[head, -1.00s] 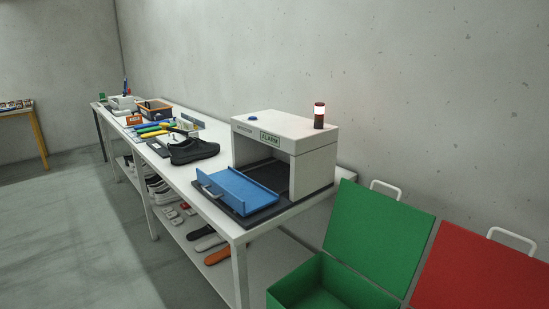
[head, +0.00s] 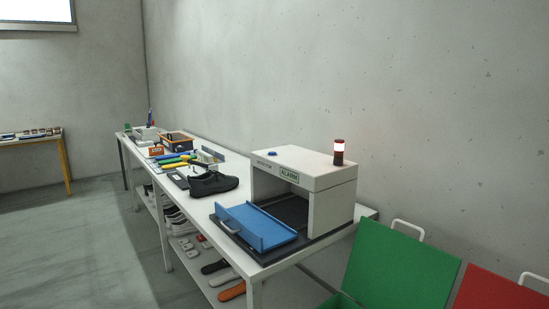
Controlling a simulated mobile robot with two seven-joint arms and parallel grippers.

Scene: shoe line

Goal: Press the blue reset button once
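The blue reset button (head: 273,155) is a small round cap on top of the white detector box (head: 330,172), near its left end. The box carries a green "ALARM" label (head: 289,174) on its front upper edge. The blue flap (head: 256,226) with a grey handle lies lowered in front of the box opening, and the dark inside looks empty. Neither of my grippers is in the head view, and nothing touches the button.
A black shoe (head: 212,183) sits on the white table (head: 205,218) left of the box. Tools and an orange-and-black bin (head: 177,141) lie farther back. Green (head: 400,268) and red (head: 500,290) open-lidded bins stand at the right front. Floor at left is clear.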

